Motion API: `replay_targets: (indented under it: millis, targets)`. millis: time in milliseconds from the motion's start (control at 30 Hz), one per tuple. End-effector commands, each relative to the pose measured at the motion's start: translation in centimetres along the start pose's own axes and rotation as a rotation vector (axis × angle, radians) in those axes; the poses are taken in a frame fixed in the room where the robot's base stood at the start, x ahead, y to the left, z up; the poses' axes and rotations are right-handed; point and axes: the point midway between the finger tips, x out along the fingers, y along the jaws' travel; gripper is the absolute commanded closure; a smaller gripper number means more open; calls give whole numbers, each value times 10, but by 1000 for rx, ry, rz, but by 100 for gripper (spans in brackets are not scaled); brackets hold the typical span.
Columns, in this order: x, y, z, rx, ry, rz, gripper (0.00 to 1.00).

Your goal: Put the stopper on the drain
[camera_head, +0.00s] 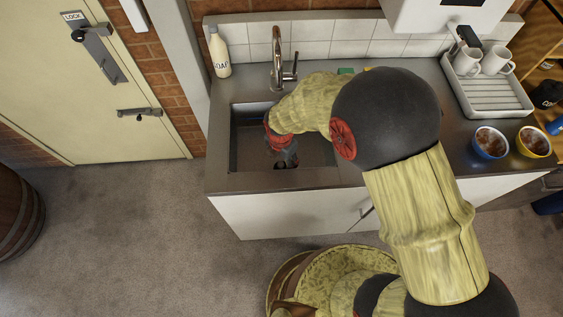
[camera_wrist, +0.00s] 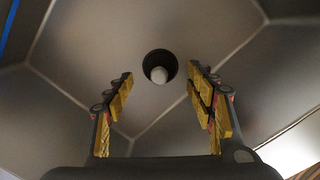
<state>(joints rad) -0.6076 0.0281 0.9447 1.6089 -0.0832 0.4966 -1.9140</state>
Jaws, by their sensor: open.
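The metal sink basin (camera_head: 246,140) is in the counter, left of centre in the head view. My gripper (camera_head: 286,160) reaches down into it, low over its floor. In the wrist view my gripper (camera_wrist: 160,80) is open, with one yellow-padded finger on each side and nothing held between them. Between and beyond the fingertips is a dark round shape (camera_wrist: 153,55) on the basin floor, with a pale rounded knob (camera_wrist: 159,75) at its middle. I cannot tell whether this is the stopper sitting on the drain or the open drain with something in it. No separate stopper shows.
A tap (camera_head: 278,60) rises at the basin's back edge, close to my arm. A soap bottle (camera_head: 219,52) stands at the back left. A drying rack (camera_head: 487,97) with white mugs and two bowls, blue (camera_head: 490,143) and yellow (camera_head: 534,142), are on the right.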

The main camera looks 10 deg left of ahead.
Motion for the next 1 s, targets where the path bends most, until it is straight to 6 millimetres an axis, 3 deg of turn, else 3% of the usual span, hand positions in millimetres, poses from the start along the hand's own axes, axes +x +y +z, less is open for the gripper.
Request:
replay_targets:
  millis: [100,400,867,967,1000]
  targets:
    - [-31,1,0,0,-1,3,45]
    - [-76,0,0,-1,-1,1,45]
    - [-94,-2,6,47,-4,8,45]
    - [-123,-10,23,190,-15,34,45]
    - [-141,-16,32,284,-20,50,45]
